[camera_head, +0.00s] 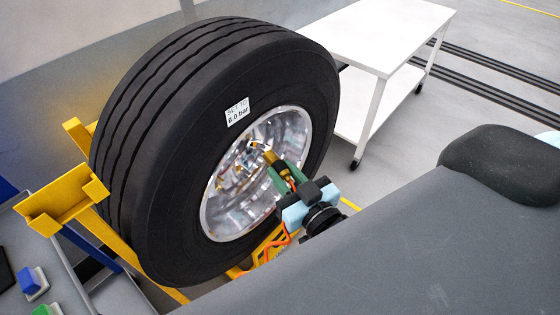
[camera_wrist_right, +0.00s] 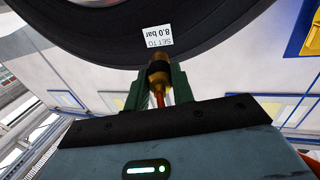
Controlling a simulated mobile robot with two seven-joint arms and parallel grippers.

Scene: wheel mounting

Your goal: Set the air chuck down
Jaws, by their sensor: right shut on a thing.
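My right gripper (camera_head: 281,176) is in front of the silver wheel rim in the head view. It is shut on the air chuck (camera_head: 270,157), a brass-coloured piece with a dark band. In the right wrist view the chuck (camera_wrist_right: 159,76) sits between the green fingers of the gripper (camera_wrist_right: 157,90), pointing away toward the tire. Whether its tip touches the valve or rim cannot be told. The large black tire (camera_head: 160,140) stands upright and carries a white label (camera_head: 237,112) reading "SET TO 8.0 bar". My left gripper is not in view.
A yellow stand (camera_head: 66,200) holds the wheel. A white two-tier cart (camera_head: 385,35) stands behind on the right with a bare top. A grey surface at lower left carries a blue button (camera_head: 30,280) and a green button (camera_head: 42,310). An orange hose (camera_head: 275,243) hangs below the gripper.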

